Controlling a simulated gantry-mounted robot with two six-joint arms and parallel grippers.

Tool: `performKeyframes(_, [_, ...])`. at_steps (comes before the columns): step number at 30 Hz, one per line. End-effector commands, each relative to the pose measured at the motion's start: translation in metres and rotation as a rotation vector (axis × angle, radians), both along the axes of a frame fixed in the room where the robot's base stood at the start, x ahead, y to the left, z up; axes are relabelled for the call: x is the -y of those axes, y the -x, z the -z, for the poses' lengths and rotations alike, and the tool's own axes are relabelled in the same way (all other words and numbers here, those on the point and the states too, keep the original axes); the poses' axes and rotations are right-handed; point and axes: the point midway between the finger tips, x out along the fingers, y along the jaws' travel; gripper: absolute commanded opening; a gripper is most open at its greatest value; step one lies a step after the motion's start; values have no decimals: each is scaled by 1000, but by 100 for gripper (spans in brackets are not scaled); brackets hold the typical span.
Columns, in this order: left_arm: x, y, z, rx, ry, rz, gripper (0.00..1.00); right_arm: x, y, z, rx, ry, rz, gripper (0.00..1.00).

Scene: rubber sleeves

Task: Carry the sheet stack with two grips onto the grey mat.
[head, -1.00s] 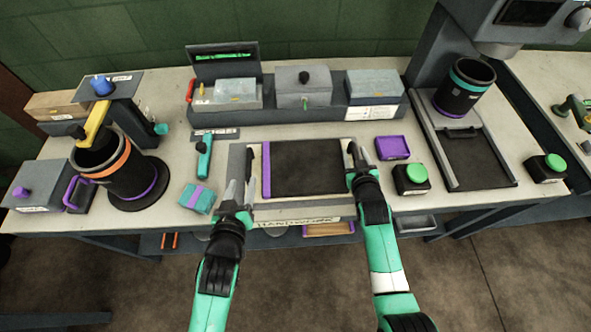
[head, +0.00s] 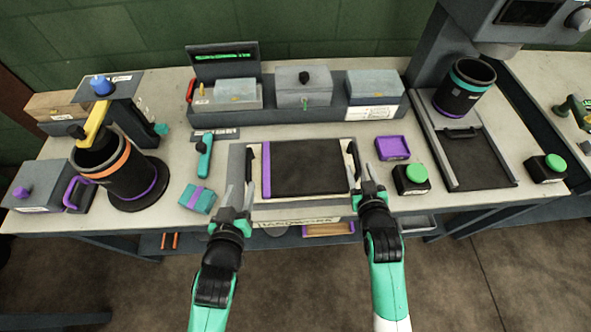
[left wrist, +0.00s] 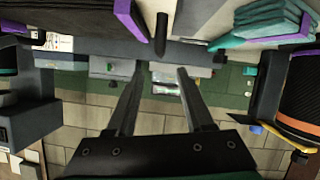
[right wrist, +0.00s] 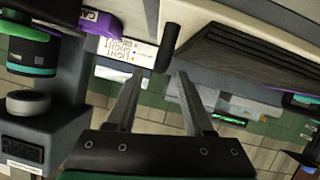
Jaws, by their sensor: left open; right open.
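The dark sheet stack (head: 308,168) lies flat at the middle of the bench, with a purple strip along its left side. Its layered edge shows in the right wrist view (right wrist: 250,55). A black upright grip stands at its left (head: 265,172) and another at its right (head: 353,163). A grey surface (head: 236,165) shows left of the stack; I cannot tell if this is the grey mat. My left gripper (head: 240,196) is open and empty, just left of the left grip. My right gripper (head: 369,178) is open and empty, just right of and nearer than the right grip.
A teal bundle with a purple band (head: 198,198) lies left of my left gripper. A dark plate with a handle (head: 474,160) lies under the press. Boxes line the back.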

Motion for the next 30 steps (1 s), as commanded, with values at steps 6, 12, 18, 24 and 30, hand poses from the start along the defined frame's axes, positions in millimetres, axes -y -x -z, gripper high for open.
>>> performKeyframes(6, [0,0,0,0,0,0,52,1,30,-12,0,0,-1,52])
performKeyframes(12, [0,0,0,0,0,0,52,1,39,-15,-1,0,0,52])
performKeyframes(18, [0,0,0,0,0,0,52,1,38,-16,0,0,0,52])
performKeyframes(24, [0,0,0,0,0,0,52,1,38,-16,0,0,0,52])
performKeyframes(30, [-7,-12,-20,40,8,-19,52,5,28,-35,34,-4,7,52])
